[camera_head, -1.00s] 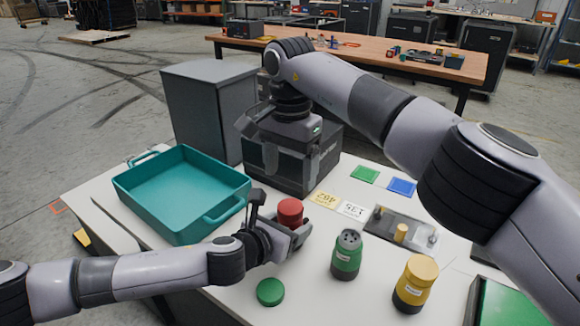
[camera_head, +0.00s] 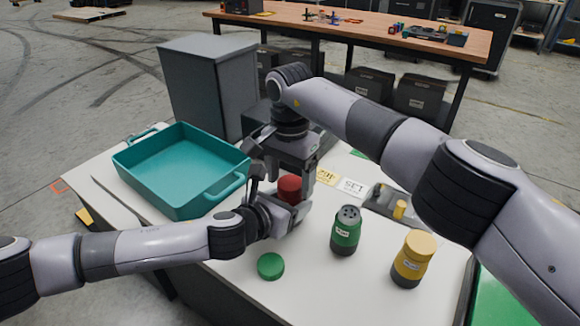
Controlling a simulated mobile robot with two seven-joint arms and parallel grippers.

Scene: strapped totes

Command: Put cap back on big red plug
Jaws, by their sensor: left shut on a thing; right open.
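A red plug (camera_head: 290,187) stands upright in my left gripper (camera_head: 281,206), which is shut on it from the left. Its red top shows; its lower part is hidden by the jaws, and I cannot tell where plug and cap meet. My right gripper (camera_head: 289,170) is open, pointing down, with its fingers around or just behind the red top; contact cannot be told. A green plug (camera_head: 345,234) stands to the right with its holed face bare. A green cap (camera_head: 271,266) lies flat on the table in front. A yellow plug (camera_head: 412,262) stands further right with a yellow top.
A teal tray (camera_head: 152,203) stands at the left of the white table (camera_head: 318,292). A grey cabinet (camera_head: 205,95) is behind it. Label cards (camera_head: 352,187) and a metal plate with a small yellow part (camera_head: 400,209) lie behind the plugs.

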